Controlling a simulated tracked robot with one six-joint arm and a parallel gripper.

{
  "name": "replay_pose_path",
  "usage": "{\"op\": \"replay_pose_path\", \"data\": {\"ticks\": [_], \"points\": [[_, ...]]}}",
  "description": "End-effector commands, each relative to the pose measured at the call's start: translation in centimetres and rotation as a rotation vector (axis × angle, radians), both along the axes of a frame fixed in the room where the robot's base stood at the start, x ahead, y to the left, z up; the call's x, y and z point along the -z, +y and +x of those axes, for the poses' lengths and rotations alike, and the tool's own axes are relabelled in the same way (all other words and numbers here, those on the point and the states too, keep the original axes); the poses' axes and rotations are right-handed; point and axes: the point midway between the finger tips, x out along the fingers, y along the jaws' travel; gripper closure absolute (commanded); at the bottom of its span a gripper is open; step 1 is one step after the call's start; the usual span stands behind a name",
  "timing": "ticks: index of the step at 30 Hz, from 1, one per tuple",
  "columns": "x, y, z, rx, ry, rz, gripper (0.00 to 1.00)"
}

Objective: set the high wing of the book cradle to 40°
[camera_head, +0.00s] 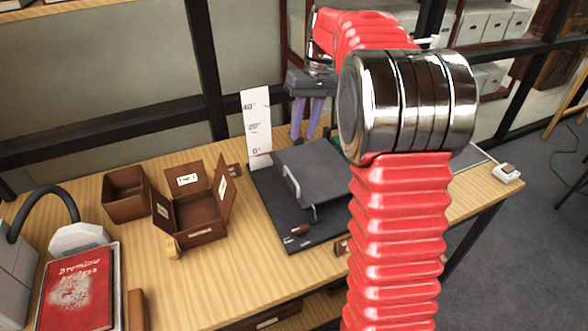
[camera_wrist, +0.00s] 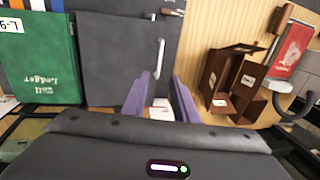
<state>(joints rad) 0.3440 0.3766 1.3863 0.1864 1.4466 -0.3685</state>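The book cradle (camera_head: 290,232) is dark grey and stands on the wooden table. Its raised wing (camera_head: 312,172) is a grey panel with a pale bar handle (camera_head: 291,188) along its left edge; both the wing (camera_wrist: 112,55) and handle (camera_wrist: 160,58) show in the wrist view. A white scale (camera_head: 257,115) marked 0°, 20° and 40° stands at the cradle's back left. A small red mark shows near 0°. My gripper (camera_head: 306,138) is beyond the cradle, right of the scale, its purple fingers apart and empty. In the wrist view the fingers (camera_wrist: 161,95) are near the handle, not around it.
A brown open box (camera_head: 200,215), a smaller brown box (camera_head: 125,195), a red book (camera_head: 78,290) and a lamp (camera_head: 75,238) occupy the table's left. A green ledger (camera_wrist: 45,60) lies beside the cradle. My red arm hides the cradle's right side.

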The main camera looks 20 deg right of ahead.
Motion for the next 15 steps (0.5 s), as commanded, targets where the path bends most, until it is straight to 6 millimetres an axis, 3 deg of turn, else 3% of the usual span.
{"op": "replay_pose_path", "data": {"ticks": [7, 15], "points": [[1.9, 0.4, 0.0, 0.001, 0.002, 0.001, 0.74], [5.8, 1.1, -0.1, 0.001, 0.002, 0.001, 0.74]]}}
